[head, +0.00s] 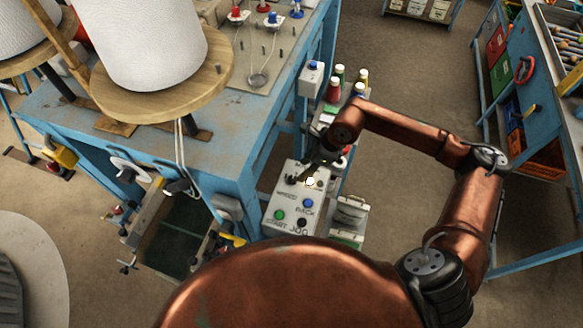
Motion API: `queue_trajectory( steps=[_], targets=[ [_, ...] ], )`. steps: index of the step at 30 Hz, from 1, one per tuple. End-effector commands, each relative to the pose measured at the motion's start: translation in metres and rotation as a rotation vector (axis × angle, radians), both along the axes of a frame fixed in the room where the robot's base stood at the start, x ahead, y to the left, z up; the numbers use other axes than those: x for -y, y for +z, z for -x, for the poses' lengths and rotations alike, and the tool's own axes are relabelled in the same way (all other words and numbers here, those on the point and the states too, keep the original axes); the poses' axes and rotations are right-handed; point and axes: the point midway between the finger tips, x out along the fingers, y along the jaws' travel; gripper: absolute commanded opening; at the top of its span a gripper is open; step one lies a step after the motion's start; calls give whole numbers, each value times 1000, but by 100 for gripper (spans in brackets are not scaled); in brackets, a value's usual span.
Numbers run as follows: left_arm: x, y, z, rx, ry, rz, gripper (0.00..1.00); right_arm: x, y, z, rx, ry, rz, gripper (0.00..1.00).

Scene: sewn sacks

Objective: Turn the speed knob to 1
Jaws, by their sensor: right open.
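A pale grey control box (271,222) stands at the centre beside the blue machine frame. On its top are a green button, a blue button, a black button and a small pale lamp. A dark knob (292,180) sits near the upper left of the panel; it is small, and its pointer and scale cannot be read. My right gripper (311,172) is open over the upper part of the panel, close to the knob. Its dark fingers partly hide the panel there, and I cannot tell whether they touch the knob. My left gripper is not in view.
The blue machine table (215,150) stands left, carrying large white thread cones (150,45) on wooden discs. Several coloured bottles (340,75) stand behind the box. A blue workbench (545,75) is at right. Open floor (425,75) lies between.

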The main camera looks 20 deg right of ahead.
Motion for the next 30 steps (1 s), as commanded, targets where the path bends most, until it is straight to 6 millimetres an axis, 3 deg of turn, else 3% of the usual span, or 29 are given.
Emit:
queue_trajectory(
  steps=[11, 15, 22, 25, 30],
  targets=[
    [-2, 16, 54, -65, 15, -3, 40, -29, -50, -12, -2, 19, -3, 41],
    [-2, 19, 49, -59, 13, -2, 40, -32, -61, -14, -1, 17, -3, 41],
    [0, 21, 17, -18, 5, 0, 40, -32, -66, -15, 1, 16, -2, 41],
    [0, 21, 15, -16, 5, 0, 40, -32, -66, -14, 1, 15, -2, 41],
    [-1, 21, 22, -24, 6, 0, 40, -32, -65, -14, 0, 14, -2, 29]
  ],
)
